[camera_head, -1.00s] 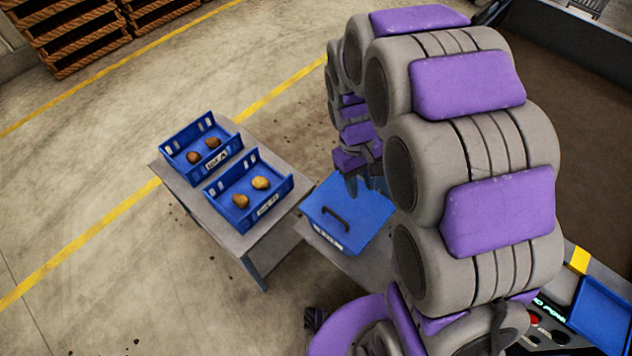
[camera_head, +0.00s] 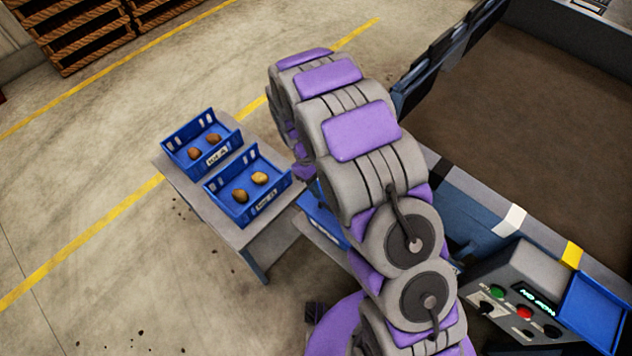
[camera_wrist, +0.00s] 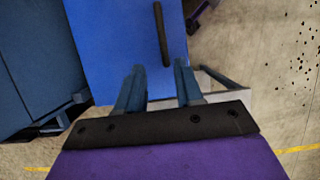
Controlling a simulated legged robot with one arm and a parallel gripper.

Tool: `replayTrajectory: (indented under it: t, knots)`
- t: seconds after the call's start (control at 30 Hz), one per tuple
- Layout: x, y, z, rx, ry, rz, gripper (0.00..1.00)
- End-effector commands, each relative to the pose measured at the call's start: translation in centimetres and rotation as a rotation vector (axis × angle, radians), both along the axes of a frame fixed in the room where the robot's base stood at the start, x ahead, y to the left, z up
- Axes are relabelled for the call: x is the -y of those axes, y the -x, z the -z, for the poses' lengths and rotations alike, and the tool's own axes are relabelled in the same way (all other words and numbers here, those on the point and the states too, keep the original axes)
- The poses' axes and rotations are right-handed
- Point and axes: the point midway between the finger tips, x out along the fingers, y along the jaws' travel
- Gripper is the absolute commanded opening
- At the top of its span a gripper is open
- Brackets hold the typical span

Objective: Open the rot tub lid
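The blue rot tub (camera_head: 323,220) stands on a grey stand and is mostly hidden behind my arm in the head view. In the wrist view its flat blue lid (camera_wrist: 115,40) looks closed, with a dark bar handle (camera_wrist: 161,35) on it. My gripper (camera_wrist: 157,72) is open and empty, its two fingers apart over the near part of the lid. The handle lies beyond the fingertips, in line with the gap and slightly right of its middle. I cannot tell whether the fingers touch the lid. My gripper is hidden in the head view.
A grey table (camera_head: 240,237) left of the tub holds two blue crates (camera_head: 188,160) (camera_head: 219,205) with potatoes. A control box (camera_head: 525,300) with buttons and a blue tray (camera_head: 594,310) are at right, beside a large brown-bedded machine (camera_head: 540,130). Floor at left is free.

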Motion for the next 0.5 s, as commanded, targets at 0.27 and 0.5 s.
replayTrajectory:
  t: [0.27, 0.5]
  knots:
    - [0.1, 0.6, 2.5, -0.001, 0.008, -0.001, 0.36]
    - [1.0, 1.0, 4.4, 0.000, 0.004, 0.000, 0.36]
